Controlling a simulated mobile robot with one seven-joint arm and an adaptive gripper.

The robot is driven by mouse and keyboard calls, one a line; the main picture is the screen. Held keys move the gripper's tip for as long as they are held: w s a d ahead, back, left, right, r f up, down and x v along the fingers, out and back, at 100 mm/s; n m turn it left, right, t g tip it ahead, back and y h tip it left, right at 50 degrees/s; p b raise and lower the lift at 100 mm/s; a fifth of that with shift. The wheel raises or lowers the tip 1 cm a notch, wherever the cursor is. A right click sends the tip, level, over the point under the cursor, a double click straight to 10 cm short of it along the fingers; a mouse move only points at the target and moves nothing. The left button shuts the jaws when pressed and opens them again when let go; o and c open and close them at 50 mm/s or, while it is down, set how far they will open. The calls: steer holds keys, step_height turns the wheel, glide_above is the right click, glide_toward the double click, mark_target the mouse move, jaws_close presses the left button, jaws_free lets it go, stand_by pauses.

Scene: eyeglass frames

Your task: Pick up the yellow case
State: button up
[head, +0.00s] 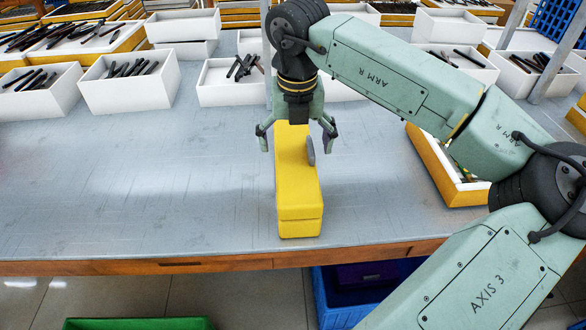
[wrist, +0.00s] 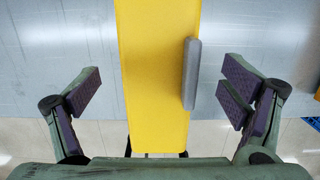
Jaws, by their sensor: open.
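The yellow case (head: 298,190) is a long box lying on the grey table, its near end close to the table's front edge. A grey handle-like piece (head: 310,150) sits along its right side. My gripper (head: 296,140) is open above the far part of the case, with one finger on each side of it. In the wrist view the yellow case (wrist: 158,80) runs between the two spread purple-padded fingers, apart from both. The grey piece (wrist: 191,74) lies on the side of the right finger. Whether the fingertips reach below the case's top cannot be told.
The grey table (head: 130,180) is clear to the left of the case. White boxes of dark eyeglass parts (head: 130,90) line the back. A yellow-sided tray (head: 450,180) stands at right. Blue (head: 340,300) and green (head: 138,324) crates are below the front edge.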

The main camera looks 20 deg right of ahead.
mark_target(295, 155)
steer(key=shift+w+f+p, duration=0.2)
steer(key=shift+f+p, duration=0.75)
steer(key=shift+f, duration=2)
steer(key=shift+c, duration=0.6)
steer(key=c, duration=1.3)
